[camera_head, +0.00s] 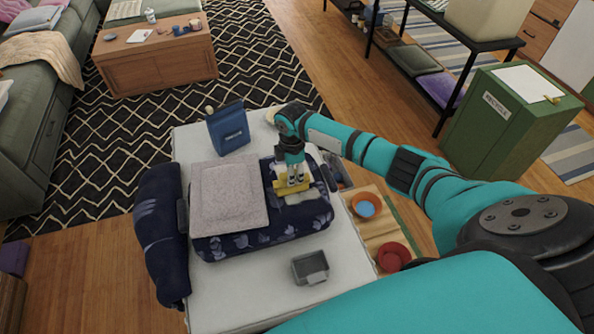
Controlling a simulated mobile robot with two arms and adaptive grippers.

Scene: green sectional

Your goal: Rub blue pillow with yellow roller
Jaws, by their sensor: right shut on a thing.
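The dark blue pillow (262,238) with a pale leaf pattern lies on a white table (235,300). My right gripper (291,183) points down over the pillow's right part and is shut on the yellow roller (281,187). The roller is low at the pillow's top, next to a pale patch (300,198); I cannot tell whether it touches the fabric. The gripper hides part of the roller. My left gripper is not in view.
A grey folded cloth (228,196) covers the pillow's left part. A dark blue patterned bundle (160,232) hangs at the table's left edge. A blue bag (229,128) stands behind, and a small grey tray (310,268) sits in front. Bowls (365,206) stand to the right.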

